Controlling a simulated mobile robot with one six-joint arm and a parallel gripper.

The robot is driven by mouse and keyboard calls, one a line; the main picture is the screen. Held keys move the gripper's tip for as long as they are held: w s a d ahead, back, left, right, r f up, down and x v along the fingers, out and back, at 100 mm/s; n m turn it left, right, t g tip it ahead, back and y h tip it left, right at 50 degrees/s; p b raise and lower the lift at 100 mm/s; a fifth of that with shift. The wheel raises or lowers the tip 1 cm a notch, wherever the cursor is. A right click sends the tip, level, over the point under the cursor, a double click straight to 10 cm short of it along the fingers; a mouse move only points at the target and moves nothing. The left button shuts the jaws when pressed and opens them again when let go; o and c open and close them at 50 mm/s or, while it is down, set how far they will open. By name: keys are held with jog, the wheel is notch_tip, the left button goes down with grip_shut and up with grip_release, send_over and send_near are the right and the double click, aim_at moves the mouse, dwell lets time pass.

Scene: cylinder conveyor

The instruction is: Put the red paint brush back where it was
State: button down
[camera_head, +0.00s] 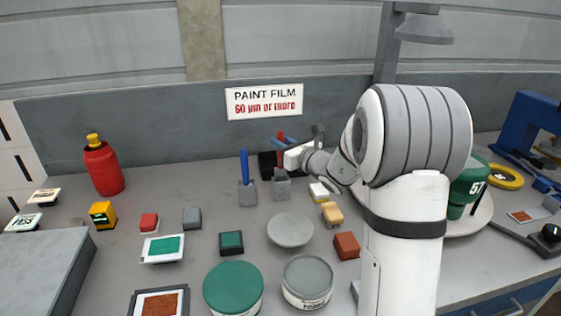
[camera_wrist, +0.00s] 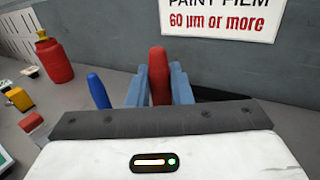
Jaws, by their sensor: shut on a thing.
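The red paint brush (camera_head: 280,136) is upright between the fingers of my gripper (camera_head: 279,147), at the back of the table below the wall sign. In the wrist view its red handle (camera_wrist: 158,75) stands between the two blue-grey fingers (camera_wrist: 158,92), which are shut on it. In the head view a grey lower part (camera_head: 282,184) shows beneath the fingers. I cannot tell whether its bottom touches the table. A blue brush (camera_head: 245,165) stands upright just to the left, apart from the red one, and also shows in the wrist view (camera_wrist: 98,91).
A yellow block (camera_head: 331,214), a pale dish (camera_head: 290,230) and paint cans (camera_head: 307,281) stand nearer. A red bottle (camera_head: 103,167) is at far left. Bare table lies left of the blue brush.

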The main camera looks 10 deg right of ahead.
aim_at(282, 169)
jog(key=shift+s+f, duration=0.1)
jog(key=shift+f, duration=2.05)
jog(key=c, duration=1.3)
grip_release()
jog(key=shift+r, duration=0.25)
jog(key=b+v, duration=0.1)
jog(key=v, duration=1.1)
jog(key=shift+f, duration=0.15)
